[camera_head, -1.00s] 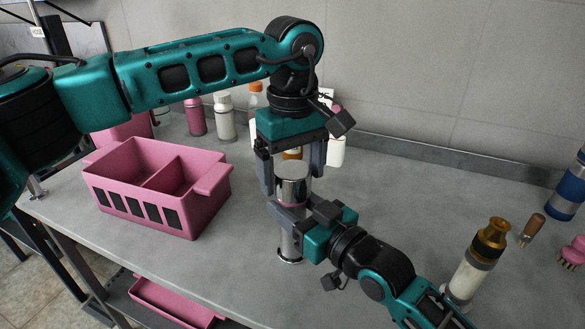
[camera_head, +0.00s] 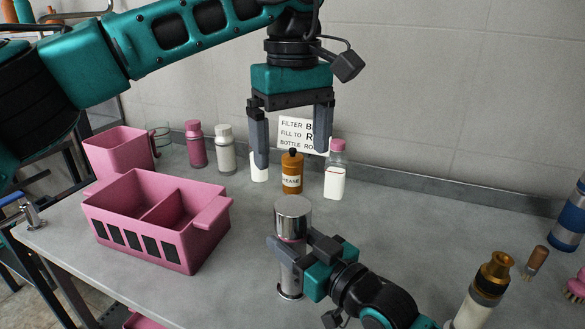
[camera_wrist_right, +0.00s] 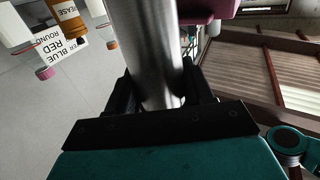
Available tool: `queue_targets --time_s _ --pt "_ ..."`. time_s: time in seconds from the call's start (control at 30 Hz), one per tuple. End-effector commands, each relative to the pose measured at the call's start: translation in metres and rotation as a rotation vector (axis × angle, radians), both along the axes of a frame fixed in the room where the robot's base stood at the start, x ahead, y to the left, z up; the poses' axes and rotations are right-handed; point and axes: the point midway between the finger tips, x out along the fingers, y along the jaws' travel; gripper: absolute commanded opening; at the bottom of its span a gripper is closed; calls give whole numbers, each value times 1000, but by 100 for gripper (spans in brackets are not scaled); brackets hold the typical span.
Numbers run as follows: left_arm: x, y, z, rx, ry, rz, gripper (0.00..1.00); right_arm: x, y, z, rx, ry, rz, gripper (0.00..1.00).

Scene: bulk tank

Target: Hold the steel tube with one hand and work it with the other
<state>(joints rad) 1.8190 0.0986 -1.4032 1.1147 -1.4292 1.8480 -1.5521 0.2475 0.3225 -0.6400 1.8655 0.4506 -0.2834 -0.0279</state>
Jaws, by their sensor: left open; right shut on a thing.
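The steel tube (camera_head: 289,277) stands upright on the grey bench. My right gripper (camera_head: 291,246) is shut on the tube below the cap. In the right wrist view the tube (camera_wrist_right: 152,50) runs between the two dark fingers. My left gripper (camera_head: 291,158) is open and empty, pointing down above the cap and apart from it. The tube's surface behind my right fingers is hidden.
A pink two-compartment caddy (camera_head: 205,238) is at left, a pink jug (camera_head: 118,152) behind it. A brown grease bottle (camera_head: 292,172), other bottles and a sign (camera_head: 297,135) stand at the back. A brass-topped cylinder (camera_head: 477,300) and brushes are at right. Bench between is clear.

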Motion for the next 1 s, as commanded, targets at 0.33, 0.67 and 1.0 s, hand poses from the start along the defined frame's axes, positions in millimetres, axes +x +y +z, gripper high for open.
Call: queue_targets --time_s 0.33,0.67,1.0 --pt "0 0 9 0 0 0 93 0 0 -1 -1 1 0 0" --pt "0 0 9 0 0 0 93 0 0 0 -1 1 0 76" --pt "0 0 9 0 0 0 93 -2 -2 0 0 0 0 81"
